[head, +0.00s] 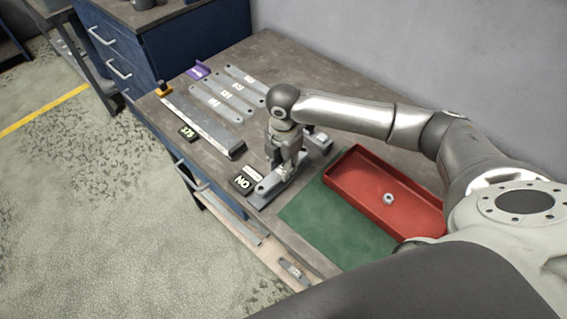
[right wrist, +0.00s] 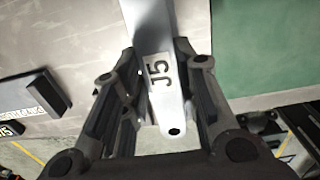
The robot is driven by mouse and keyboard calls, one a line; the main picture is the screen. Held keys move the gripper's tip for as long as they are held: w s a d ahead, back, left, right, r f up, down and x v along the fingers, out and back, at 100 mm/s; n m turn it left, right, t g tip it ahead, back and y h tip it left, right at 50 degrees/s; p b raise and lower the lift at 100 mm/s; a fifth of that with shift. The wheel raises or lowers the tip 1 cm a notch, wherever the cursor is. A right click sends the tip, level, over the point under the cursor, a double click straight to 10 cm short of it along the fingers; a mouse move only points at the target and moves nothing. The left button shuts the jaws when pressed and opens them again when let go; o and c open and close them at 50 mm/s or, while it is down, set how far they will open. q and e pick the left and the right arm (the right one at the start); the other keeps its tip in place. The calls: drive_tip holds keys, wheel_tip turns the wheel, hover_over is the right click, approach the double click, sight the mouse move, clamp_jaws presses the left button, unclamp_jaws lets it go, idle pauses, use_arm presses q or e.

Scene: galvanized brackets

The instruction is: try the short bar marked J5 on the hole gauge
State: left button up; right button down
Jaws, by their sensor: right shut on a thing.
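My right gripper (head: 283,165) points down over the bench and is shut on a short grey bar. In the right wrist view the bar (right wrist: 168,95) lies between my two fingers, with the mark J5 readable and a dark hole near its end. In the head view my fingers hide part of the bar. A grey fixture (head: 319,139) with a raised part shows just behind my right gripper. It may be the hole gauge, but my gripper hides much of it. I cannot tell whether the bar touches it. My left gripper is not in view.
Several light grey bars (head: 213,102) lie at the back left near a purple piece (head: 198,71). A long grey gauge (head: 200,124) has an orange end. A black sign (head: 242,182) stands by my gripper.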

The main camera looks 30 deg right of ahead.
drive_tip(key=shift+f+b, duration=0.45)
drive_tip(key=shift+f, duration=0.75)
drive_tip(key=shift+r, duration=0.15)
idle(1.6)
drive_tip(key=shift+r+p, duration=1.95)
drive_tip(key=shift+p, duration=0.6)
drive_tip(key=shift+f, duration=0.15)
drive_tip(key=shift+f, duration=0.45)
drive_tip(key=shift+p, duration=0.4)
drive_tip(key=shift+f+b, duration=0.75)
drive_tip(key=shift+f, duration=0.7)
